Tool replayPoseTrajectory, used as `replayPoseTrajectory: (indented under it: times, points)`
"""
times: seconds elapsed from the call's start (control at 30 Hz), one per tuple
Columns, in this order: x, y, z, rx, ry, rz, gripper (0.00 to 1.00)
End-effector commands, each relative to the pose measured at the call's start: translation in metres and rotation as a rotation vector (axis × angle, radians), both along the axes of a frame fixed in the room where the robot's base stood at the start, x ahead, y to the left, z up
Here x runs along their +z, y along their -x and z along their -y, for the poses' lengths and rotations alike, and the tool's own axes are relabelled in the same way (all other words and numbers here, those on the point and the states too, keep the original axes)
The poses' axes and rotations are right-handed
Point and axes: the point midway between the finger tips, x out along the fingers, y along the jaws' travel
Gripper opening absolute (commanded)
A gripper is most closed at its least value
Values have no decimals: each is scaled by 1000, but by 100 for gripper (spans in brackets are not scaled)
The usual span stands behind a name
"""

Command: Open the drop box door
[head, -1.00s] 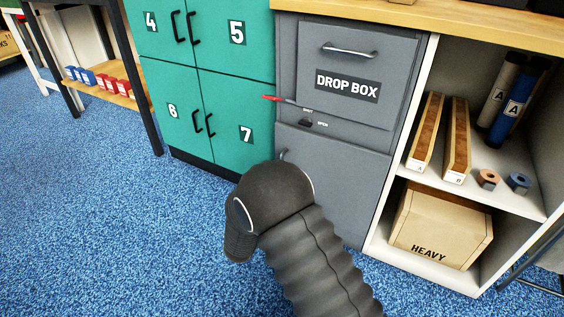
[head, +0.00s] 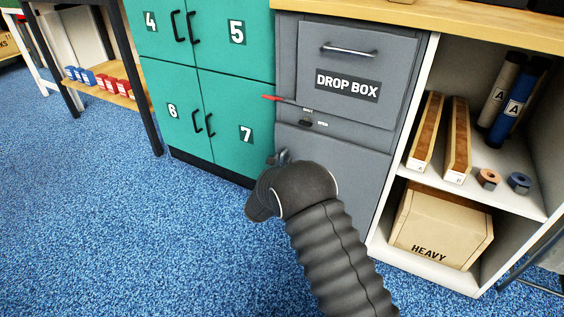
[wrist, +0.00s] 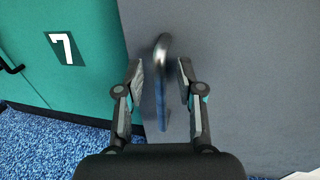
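The grey drop box has an upper panel (head: 375,60) with a horizontal handle (head: 349,50) and a DROP BOX label. Below it is a plain lower door (head: 345,175), closed flush with the front. A red-tipped lever (head: 270,98) sticks out left between them, by small marks that seem to read SHUT and OPEN. In the wrist view, the lower door's upright metal handle (wrist: 161,100) stands between the spread fingers of my gripper (wrist: 161,76). A gap shows on both sides of the handle. In the head view my arm mostly hides my gripper (head: 281,157).
Green lockers (head: 165,75) adjoin the box on the left. A wooden worktop (head: 450,22) lies above. The blue carpet (head: 150,230) in front is clear.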

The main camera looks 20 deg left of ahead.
Motion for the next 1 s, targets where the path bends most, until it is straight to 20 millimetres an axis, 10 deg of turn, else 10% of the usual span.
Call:
replayPoseTrajectory:
  times: [0.33, 0.5, 1.0]
  points:
    - [1, -5, 0, 0, 0, 1, 37]
    - [1, -5, 0, 0, -1, 1, 0]
    - [0, 15, -12, 18, 0, 0, 0]
